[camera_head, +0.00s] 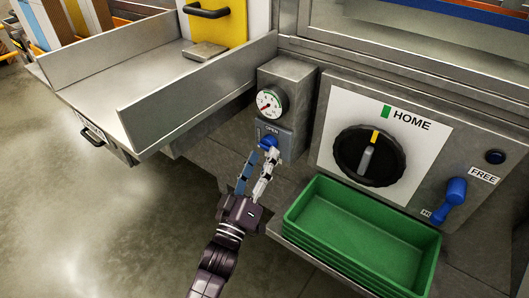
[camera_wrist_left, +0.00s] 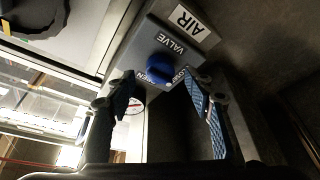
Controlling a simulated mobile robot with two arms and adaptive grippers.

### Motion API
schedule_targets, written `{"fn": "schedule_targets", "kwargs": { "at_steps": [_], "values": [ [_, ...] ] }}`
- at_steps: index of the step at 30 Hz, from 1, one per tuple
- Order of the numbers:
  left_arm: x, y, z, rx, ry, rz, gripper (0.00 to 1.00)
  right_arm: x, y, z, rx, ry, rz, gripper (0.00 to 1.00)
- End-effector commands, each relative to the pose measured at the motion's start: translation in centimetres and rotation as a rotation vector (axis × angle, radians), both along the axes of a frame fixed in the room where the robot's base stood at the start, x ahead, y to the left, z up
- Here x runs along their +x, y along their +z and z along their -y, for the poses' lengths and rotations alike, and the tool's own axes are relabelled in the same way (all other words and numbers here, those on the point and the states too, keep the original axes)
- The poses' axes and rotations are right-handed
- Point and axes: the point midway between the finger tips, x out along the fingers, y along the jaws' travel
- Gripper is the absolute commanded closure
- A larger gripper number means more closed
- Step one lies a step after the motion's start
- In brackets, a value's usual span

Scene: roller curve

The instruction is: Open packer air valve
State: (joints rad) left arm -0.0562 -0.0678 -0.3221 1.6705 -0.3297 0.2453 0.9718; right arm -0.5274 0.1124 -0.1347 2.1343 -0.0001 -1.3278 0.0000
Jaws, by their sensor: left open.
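The air valve's blue knob (camera_head: 268,142) sits on the grey valve box below the pressure gauge (camera_head: 270,103). In the left wrist view, the knob (camera_wrist_left: 160,66) sits on a grey panel marked VALVE, with an AIR label (camera_wrist_left: 187,22) beside it. My left gripper (camera_head: 260,160) is open, its fingertips just in front of the knob. In the left wrist view, its blue-padded fingers (camera_wrist_left: 158,80) stand apart on either side of the knob; I cannot tell whether they touch it. Lettering near the knob is partly covered. My right gripper is out of view.
Right of the valve is a panel with a black HOME dial (camera_head: 369,155) and a blue FREE lever (camera_head: 452,198). Stacked green trays (camera_head: 325,248) stand below, close right of my left arm. A metal chute (camera_head: 120,82) is at left. Open floor lies at lower left.

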Motion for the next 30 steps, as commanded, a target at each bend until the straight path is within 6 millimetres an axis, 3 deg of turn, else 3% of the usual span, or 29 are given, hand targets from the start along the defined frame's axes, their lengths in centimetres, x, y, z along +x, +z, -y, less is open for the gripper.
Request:
{"fn": "schedule_targets", "kwargs": {
  "at_steps": [6, 16, 27, 30],
  "values": [
    [1.9, 0.6, 0.8, 0.000, 0.000, 0.000, 0.52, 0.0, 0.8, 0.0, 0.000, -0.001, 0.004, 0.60],
    [2.2, 0.7, 0.9, 0.000, 0.000, -0.001, 0.52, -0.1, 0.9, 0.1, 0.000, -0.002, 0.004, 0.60],
    [2.2, 0.6, 0.9, 0.000, 0.000, -0.001, 0.93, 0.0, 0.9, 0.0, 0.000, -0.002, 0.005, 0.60],
    [2.2, 0.6, 0.8, 0.002, 0.000, 0.000, 0.94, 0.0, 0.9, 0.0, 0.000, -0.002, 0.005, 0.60]
  ]
}}
